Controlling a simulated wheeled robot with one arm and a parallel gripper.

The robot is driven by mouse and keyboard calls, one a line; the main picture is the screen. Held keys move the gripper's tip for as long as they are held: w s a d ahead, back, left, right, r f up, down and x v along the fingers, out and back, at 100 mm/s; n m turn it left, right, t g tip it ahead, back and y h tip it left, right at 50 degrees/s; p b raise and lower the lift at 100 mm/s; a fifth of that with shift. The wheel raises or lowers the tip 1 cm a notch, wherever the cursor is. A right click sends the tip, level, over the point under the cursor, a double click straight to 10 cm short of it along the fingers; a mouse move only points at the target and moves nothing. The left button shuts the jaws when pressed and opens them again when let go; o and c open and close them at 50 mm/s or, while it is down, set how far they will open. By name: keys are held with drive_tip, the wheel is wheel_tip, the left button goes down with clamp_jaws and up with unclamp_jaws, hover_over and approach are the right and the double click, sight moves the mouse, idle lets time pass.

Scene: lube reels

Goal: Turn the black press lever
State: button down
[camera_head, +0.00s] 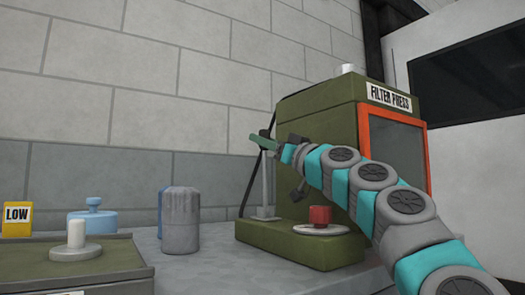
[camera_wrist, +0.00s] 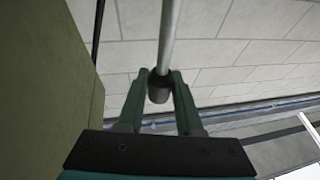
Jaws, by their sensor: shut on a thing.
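The filter press (camera_head: 325,165) is an olive green machine with an orange-framed dark panel, standing at the right of the counter. In the wrist view the press lever shows as a grey rod with a black grip (camera_wrist: 158,94) at its end. My gripper (camera_wrist: 158,76) has its two green fingers closed on the black grip, one on each side. In the head view my gripper (camera_head: 264,141) is at the left side of the press, high above its base. There the black grip is hidden or too small to make out.
A red block (camera_head: 320,215) sits on a round pale plate on the press base. A grey canister (camera_head: 180,220), a blue lidded pot (camera_head: 93,218) and a yellow LOW sign (camera_head: 17,218) stand to the left. The counter (camera_head: 200,272) is clear in front of the canister.

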drive_tip(key=c, duration=0.6)
unclamp_jaws()
drive_tip(key=shift+s+d, duration=0.1)
drive_tip(key=shift+b+v, duration=0.45)
drive_tip(key=shift+v, duration=3.35)
